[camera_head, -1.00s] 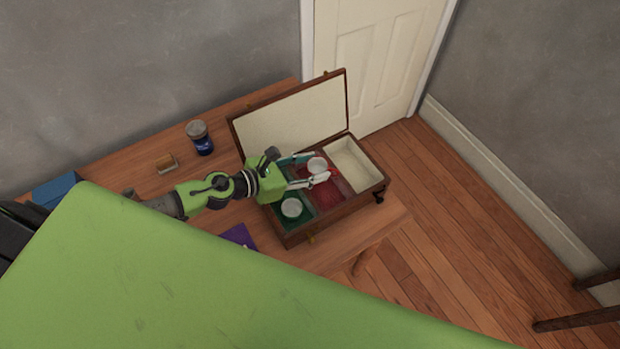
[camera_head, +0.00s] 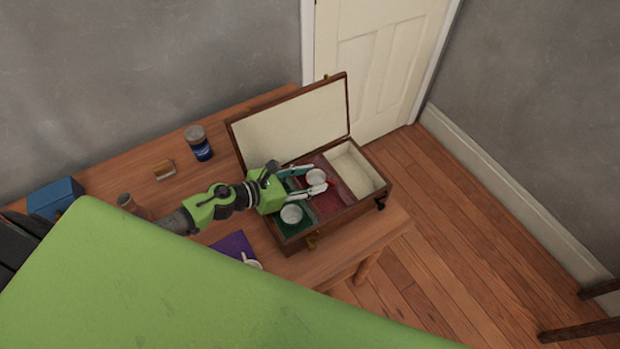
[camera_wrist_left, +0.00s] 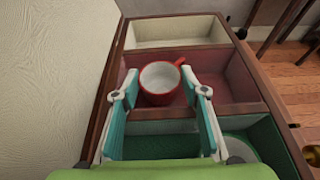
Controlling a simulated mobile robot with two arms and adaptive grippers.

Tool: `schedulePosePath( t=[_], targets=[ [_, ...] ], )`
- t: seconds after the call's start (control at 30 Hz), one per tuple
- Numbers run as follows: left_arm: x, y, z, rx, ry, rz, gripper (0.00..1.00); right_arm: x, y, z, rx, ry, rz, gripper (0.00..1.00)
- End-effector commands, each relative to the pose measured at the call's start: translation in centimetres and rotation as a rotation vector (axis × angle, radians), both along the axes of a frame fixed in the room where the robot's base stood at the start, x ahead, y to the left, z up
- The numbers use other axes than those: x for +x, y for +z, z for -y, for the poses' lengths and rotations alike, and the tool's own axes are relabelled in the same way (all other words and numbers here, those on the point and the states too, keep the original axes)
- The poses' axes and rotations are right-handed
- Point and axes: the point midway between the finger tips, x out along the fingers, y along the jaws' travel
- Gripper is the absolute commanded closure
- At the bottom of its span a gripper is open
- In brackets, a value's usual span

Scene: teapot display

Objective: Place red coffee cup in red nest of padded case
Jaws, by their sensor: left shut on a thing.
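The red coffee cup (camera_wrist_left: 160,84), white inside with its handle to the right, is upright between the fingers of my left gripper (camera_wrist_left: 160,76) in the left wrist view. My left gripper (camera_head: 317,178) is shut on the cup. The cup (camera_head: 316,175) is over the red part of the open padded case (camera_head: 346,217) in the head view. The red nest (camera_wrist_left: 232,90) shows on both sides of the cup; its floor beneath is hidden. I cannot tell whether the cup touches it. My right gripper is out of view.
A white-looking cup (camera_head: 291,213) stands in the green nest (camera_head: 292,231). The cream compartment (camera_head: 356,172) is empty. The case's lid (camera_head: 290,122) stands open behind.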

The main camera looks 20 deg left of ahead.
Motion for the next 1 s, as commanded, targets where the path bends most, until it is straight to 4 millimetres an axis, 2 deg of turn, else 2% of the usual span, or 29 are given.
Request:
schedulePosePath(
  t=[0.03, 0.1, 0.4, 0.57, 0.63, 1.0],
  targets=[
    [0.0, -0.3, 0.0, 0.001, 0.000, -0.002, 0.57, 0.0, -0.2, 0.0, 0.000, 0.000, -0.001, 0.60],
    [-0.1, -0.2, 0.0, 0.001, 0.000, -0.002, 0.43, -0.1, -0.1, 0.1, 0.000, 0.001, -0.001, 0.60],
    [-0.1, -0.2, -0.1, 0.002, 0.000, -0.004, 0.43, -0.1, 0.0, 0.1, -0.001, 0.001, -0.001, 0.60],
    [-0.1, 0.9, -0.1, 0.002, 0.000, -0.003, 0.43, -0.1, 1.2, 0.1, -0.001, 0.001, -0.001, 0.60],
    [-1.3, 0.6, -1.0, 0.006, 0.000, -0.006, 0.43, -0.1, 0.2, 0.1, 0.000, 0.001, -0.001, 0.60],
    [-6.6, 3.4, -5.0, 0.003, -0.001, -0.005, 0.43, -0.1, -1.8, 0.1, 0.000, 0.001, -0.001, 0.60]
  ],
)
